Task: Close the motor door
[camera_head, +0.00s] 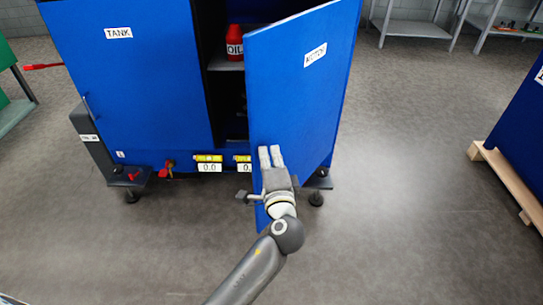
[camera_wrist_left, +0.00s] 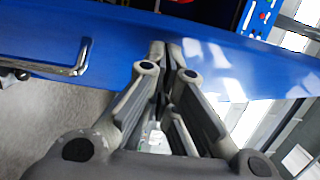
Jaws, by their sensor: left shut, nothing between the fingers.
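The blue motor door (camera_head: 290,100), labelled MOTOR, stands ajar on the right side of the blue cabinet. Its free left edge swings out towards me, leaving a dark gap into the cabinet. My left gripper (camera_head: 270,157) is shut and empty, with its fingertips at the lower left part of the door's outer face. I cannot tell whether they touch it. In the left wrist view the closed fingertips (camera_wrist_left: 165,50) point at a blue panel (camera_wrist_left: 115,40), and a bent metal handle (camera_wrist_left: 75,68) shows to their left. My right gripper is out of view.
The tank door (camera_head: 140,75) beside the gap is shut. A red oil bottle (camera_head: 235,45) stands on a shelf inside. Yellow gauges (camera_head: 208,158) and a red valve (camera_head: 167,169) line the cabinet's lower front. The floor to the right is clear up to a wooden pallet (camera_head: 510,180).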

